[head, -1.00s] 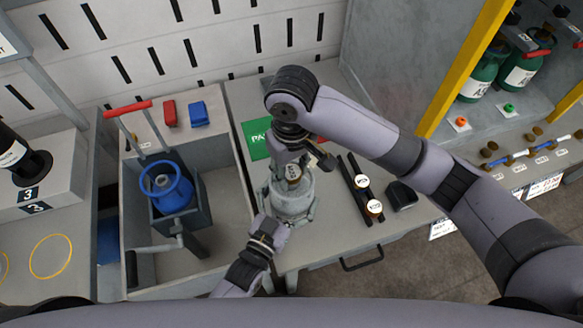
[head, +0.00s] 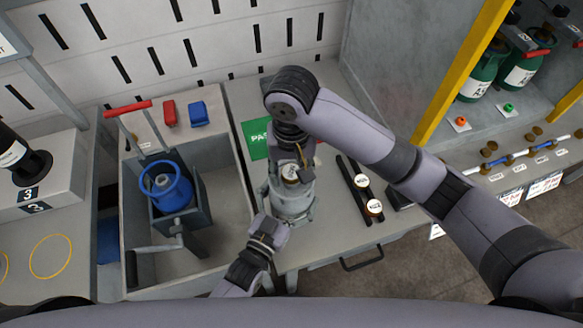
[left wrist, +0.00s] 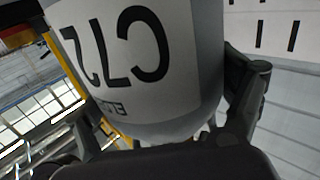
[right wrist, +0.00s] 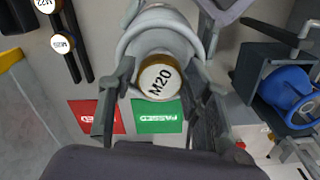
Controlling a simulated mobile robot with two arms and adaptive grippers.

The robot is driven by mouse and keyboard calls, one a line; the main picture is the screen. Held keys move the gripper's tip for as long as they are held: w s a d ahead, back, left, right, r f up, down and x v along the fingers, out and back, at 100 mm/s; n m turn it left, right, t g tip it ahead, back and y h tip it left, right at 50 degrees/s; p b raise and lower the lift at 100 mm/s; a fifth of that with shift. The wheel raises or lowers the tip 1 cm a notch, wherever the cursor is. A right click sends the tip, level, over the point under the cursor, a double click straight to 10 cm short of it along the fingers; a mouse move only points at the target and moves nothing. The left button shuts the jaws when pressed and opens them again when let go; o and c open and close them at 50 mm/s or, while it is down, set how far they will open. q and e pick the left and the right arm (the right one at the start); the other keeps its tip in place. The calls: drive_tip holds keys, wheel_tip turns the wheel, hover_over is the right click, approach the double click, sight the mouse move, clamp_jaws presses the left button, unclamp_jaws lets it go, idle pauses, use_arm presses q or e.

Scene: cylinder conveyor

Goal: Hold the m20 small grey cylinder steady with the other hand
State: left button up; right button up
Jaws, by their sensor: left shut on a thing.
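The small grey cylinder (head: 291,205) stands upright on the grey worktop. My left gripper (head: 275,222) is shut on the cylinder's near side, low down, with one finger on each side. My right gripper (right wrist: 162,85) is above the cylinder, its fingers open on both sides of the cap with small gaps. In the head view my right arm partly hides this.
A green PASSED plate (right wrist: 157,116) and a red plate (right wrist: 96,117) lie behind. A grey bin (head: 226,240) holding a blue vessel (head: 176,193) stands left. Worktop space is clear in front of the rail.

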drive_tip(key=shift+o, duration=0.4)
drive_tip(key=shift+r, duration=1.25)
drive_tip(key=n, duration=0.3)
drive_tip(key=shift+n, duration=1.5)
drive_tip(key=shift+n, duration=0.7)
drive_tip(key=n, duration=0.4)
drive_tip(key=shift+n, duration=0.3)
